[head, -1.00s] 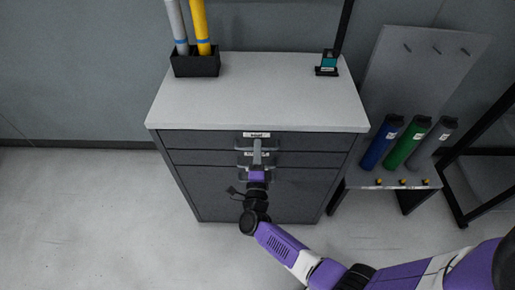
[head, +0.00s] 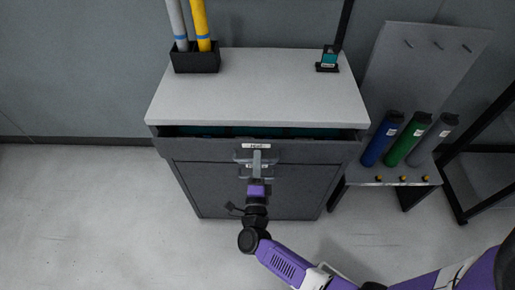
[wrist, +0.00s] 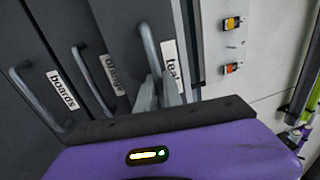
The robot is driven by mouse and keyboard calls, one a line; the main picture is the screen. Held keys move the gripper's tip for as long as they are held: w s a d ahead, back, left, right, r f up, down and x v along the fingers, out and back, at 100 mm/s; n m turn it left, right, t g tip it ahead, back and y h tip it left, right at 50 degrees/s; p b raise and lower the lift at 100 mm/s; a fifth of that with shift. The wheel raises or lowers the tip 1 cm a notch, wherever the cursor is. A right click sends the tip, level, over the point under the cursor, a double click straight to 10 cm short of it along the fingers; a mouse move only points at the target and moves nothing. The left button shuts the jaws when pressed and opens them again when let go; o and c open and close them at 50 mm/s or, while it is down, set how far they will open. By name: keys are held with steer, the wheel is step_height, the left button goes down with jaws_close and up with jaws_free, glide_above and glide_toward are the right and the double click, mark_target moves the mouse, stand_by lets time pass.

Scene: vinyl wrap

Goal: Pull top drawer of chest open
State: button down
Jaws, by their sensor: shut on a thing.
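The grey chest (head: 190,105) has a light top. Its top drawer (head: 205,148) stands part way open, and a dark gap with teal contents (head: 245,132) shows behind its front. In the wrist view the drawer's label (wrist: 171,66) seems to read "teal". My gripper (head: 257,166) is in front of the chest, shut on the top drawer's bar handle (wrist: 147,48). Its fingers show at the handle in the wrist view (wrist: 160,96). The lower drawers stay closed, partly hidden by the top drawer in the head view.
A black holder (head: 195,62) with grey and yellow rolls and a small black stand (head: 327,65) are on the chest top. A side rack (head: 400,183) with blue, green and grey rolls stands close on the right. The floor left of the chest is clear (head: 80,215).

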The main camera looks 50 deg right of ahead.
steer(key=r+b+v, duration=0.2)
steer(key=v, duration=0.7)
steer(key=r+b+v, duration=0.1)
steer(key=v, duration=0.9)
steer(key=shift+s+a+r+b, duration=0.35)
steer(key=shift+s+a, duration=0.1)
steer(key=shift+a, duration=0.05)
steer(key=c, duration=1.8)
jaws_free()
steer(key=shift+o, duration=0.2)
steer(key=b+v, duration=0.2)
steer(key=v, duration=0.5)
steer(key=shift+s+a, duration=0.25)
steer(key=shift+a, duration=0.05)
steer(key=shift+w, duration=0.1)
